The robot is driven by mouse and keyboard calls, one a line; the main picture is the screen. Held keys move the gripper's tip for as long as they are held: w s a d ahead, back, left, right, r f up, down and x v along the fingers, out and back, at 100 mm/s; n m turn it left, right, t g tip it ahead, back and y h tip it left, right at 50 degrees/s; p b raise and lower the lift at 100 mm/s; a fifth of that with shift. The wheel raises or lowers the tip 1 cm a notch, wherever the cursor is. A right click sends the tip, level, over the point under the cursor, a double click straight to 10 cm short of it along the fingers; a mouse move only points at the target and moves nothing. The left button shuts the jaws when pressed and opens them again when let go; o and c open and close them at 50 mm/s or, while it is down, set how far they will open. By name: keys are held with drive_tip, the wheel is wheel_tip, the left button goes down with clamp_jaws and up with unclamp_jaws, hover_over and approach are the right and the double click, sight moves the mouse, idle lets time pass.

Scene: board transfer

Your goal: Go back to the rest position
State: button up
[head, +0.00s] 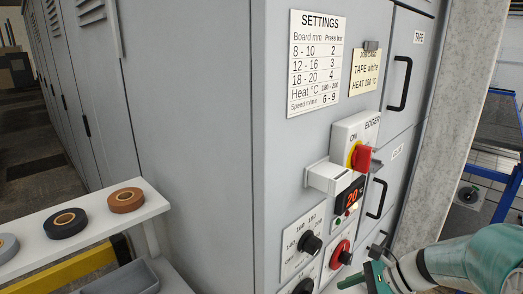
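My gripper (362,280) shows at the bottom right, in front of the lower part of the grey machine cabinet (195,110). Its green jaw parts are cut off by the bottom edge of the picture, so I cannot tell whether it is open or shut. I see nothing held in it. My teal and white arm comes in from the right edge. Near the gripper on the panel are a red knob (340,255) and a black knob (311,245); from this view I cannot tell whether the gripper touches the panel.
A red and yellow switch (361,157) sits above a lit display (354,195). A settings sheet (316,62) and a yellow job card (365,72) are above. Drawers with black handles (400,84) are at right. A white shelf (98,226) at left holds tape rolls.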

drive_tip(key=s+a+r+n+t+h, duration=0.3)
drive_tip(key=s+r+n+h, duration=0.6)
drive_tip(key=n, duration=1)
drive_tip(key=shift+s+a+r+n+h, duration=0.3)
drive_tip(key=shift+s+a+r, duration=0.65)
drive_tip(key=shift+s, duration=1.05)
drive_tip(key=c, duration=0.5)
drive_tip(key=shift+o, duration=0.2)
drive_tip(key=shift+s, duration=0.1)
